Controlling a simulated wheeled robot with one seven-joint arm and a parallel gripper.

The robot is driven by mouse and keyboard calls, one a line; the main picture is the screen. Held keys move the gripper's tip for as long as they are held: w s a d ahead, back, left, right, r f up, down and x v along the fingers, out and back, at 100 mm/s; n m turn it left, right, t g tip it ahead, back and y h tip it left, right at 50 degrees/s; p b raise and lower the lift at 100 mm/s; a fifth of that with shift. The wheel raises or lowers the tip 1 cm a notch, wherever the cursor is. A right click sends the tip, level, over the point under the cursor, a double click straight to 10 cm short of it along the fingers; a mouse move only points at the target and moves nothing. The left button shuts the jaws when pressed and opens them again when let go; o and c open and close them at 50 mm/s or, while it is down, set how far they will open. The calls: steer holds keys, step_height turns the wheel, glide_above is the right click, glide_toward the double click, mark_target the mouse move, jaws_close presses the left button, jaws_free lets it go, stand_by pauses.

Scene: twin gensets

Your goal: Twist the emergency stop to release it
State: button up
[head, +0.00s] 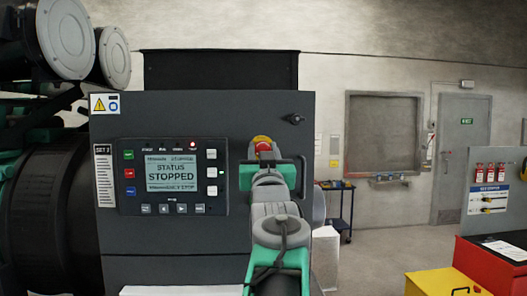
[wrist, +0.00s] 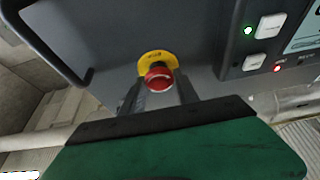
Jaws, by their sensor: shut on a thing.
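The emergency stop (head: 263,146) is a red mushroom button on a yellow plate, on the dark control panel to the right of the display. In the wrist view its red head (wrist: 158,79) shows below the yellow plate (wrist: 157,60). My gripper (head: 264,158) reaches up to it, and in the wrist view my two fingers (wrist: 158,88) lie on either side of the red head, shut on it. The fingers hide part of the button's sides.
A red lamp (head: 193,144) is lit above the display. A dark handle (head: 300,176) sits just right of my gripper on the panel edge. A blue trolley (head: 338,205), a yellow box (head: 443,282) and a red box (head: 492,262) stand to the right, with open floor between.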

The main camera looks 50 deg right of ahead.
jaws_close()
